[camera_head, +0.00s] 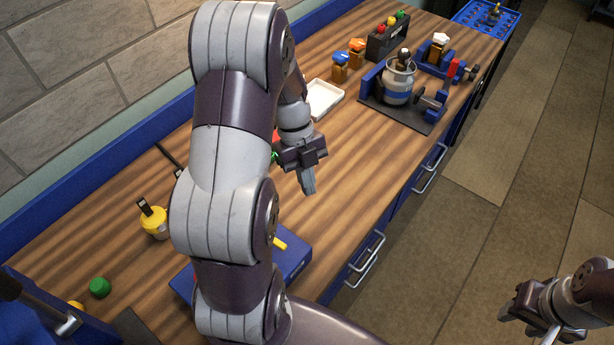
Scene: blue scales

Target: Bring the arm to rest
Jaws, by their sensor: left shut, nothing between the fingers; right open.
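My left arm (225,160) rises through the middle of the head view, bent, and hides part of the workbench. My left gripper (308,185) points down over the wooden bench top, near its middle. Its fingers are together with nothing between them. My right gripper (541,328) is at the lower right, out over the floor and clear of the bench. It is open, and nothing shows in it; its fingertips are near the bottom edge of the view.
The wooden bench (365,165) has blue drawers with metal handles. A blue case (293,250), a yellow pot (154,222) and a green piece (100,287) lie nearer. The tiled floor is clear.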

